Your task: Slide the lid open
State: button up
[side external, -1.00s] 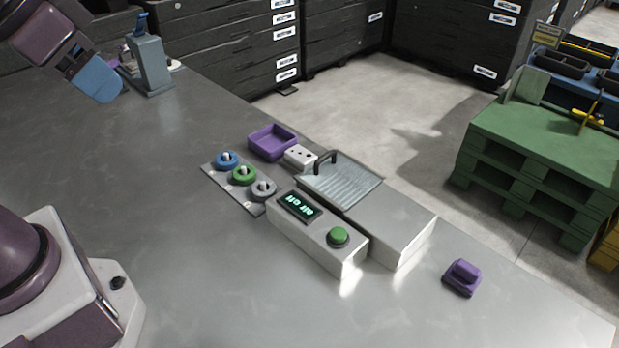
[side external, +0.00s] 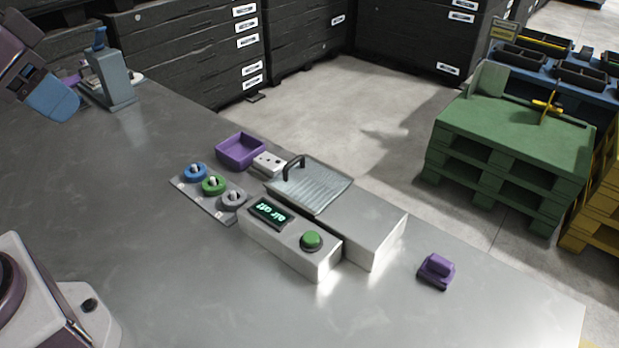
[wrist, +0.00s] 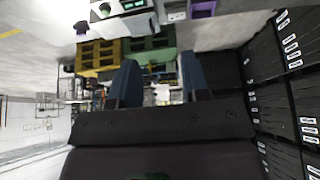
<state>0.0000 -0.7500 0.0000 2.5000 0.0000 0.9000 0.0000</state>
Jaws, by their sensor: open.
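The lid (side external: 318,190) is a ribbed, see-through grey plate with a dark arched handle (side external: 291,167) at its left end. It lies on top of the white washer box (side external: 365,222), over its far left part. My gripper (side external: 52,98) is at the far left of the side view, raised and well away from the lid. In the wrist view my gripper (wrist: 160,85) shows two blue fingers spread apart with nothing between them. Part of the white equipment shows at the top of the wrist view, with the lid hard to make out.
A control box (side external: 290,240) with an "air off" display and green button (side external: 311,240) stands before the washer. Blue, green and grey rings sit on a plate (side external: 222,211). A purple tray (side external: 240,151), purple block (side external: 436,271) and grey dispenser (side external: 110,80) stand around.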

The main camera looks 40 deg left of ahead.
jog(key=shift+c, duration=0.4)
jog(key=g+h, duration=0.2)
jog(key=g, duration=0.4)
send_near(292, 161)
jog(key=f, duration=0.2)
jog(key=d+f, duration=0.1)
jog(key=f, duration=0.5)
jog(key=shift+s+d+f, duration=0.1)
jog(key=shift+d+f, duration=0.05)
grip_shut()
